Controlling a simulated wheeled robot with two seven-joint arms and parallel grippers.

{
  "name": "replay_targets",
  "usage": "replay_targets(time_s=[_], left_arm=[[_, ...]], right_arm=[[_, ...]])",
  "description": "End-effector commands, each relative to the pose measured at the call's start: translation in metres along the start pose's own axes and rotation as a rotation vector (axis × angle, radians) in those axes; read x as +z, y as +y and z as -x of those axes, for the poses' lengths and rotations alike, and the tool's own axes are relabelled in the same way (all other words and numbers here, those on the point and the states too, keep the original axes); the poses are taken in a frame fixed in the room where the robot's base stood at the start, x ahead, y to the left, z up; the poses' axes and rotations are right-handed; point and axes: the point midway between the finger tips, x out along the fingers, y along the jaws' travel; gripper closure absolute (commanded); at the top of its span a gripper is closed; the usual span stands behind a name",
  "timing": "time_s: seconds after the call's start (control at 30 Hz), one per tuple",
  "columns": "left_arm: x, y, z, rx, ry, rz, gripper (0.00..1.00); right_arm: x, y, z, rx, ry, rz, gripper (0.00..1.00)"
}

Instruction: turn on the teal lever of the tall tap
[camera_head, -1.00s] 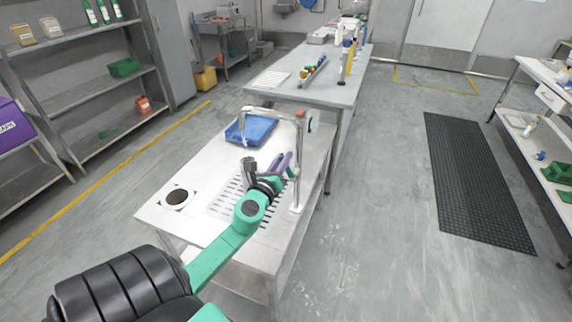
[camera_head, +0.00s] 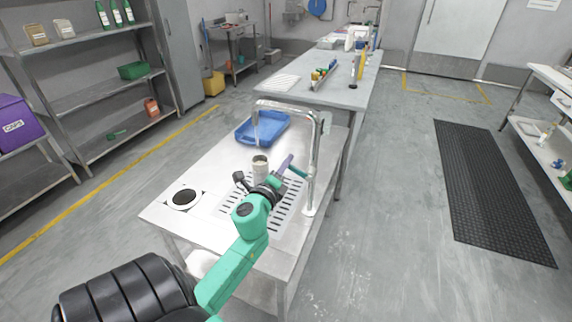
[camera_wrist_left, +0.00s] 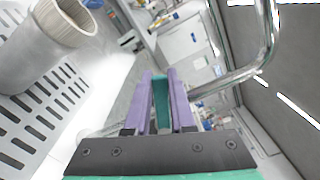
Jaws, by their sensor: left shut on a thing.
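The tall chrome tap (camera_head: 313,165) stands at the right edge of the metal counter, its spout arching left. Its teal lever (camera_head: 299,172) sticks out from the post on the left. My left gripper (camera_head: 284,166) is at the lever, its purple fingers pointing towards the post. In the left wrist view the fingers (camera_wrist_left: 161,92) are shut on the teal lever (camera_wrist_left: 160,104), which shows between them. The chrome pipe (camera_wrist_left: 240,75) passes to their right. My right gripper is not in view.
A pale cup (camera_head: 260,167) stands on the slotted drain (camera_head: 287,212), close to my left gripper; it also shows in the left wrist view (camera_wrist_left: 40,48). A blue tray (camera_head: 270,131) lies behind. A round dark-holed fitting (camera_head: 184,198) is in the counter's left part.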

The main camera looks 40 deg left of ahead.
Motion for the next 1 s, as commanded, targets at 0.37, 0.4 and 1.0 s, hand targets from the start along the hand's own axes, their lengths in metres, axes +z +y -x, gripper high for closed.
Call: replay_targets(time_s=[0.37, 0.4, 1.0], left_arm=[[-0.0001, 0.0020, 0.0000, 0.002, -0.002, 0.021, 1.00], [-0.0001, 0.0020, 0.0000, 0.002, -0.002, 0.021, 1.00], [-0.0010, 0.0028, 0.0072, 0.001, 0.000, 0.020, 0.47]], right_arm=[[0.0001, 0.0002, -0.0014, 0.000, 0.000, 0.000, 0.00], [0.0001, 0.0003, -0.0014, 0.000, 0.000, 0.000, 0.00], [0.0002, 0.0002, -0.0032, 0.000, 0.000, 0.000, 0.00]])
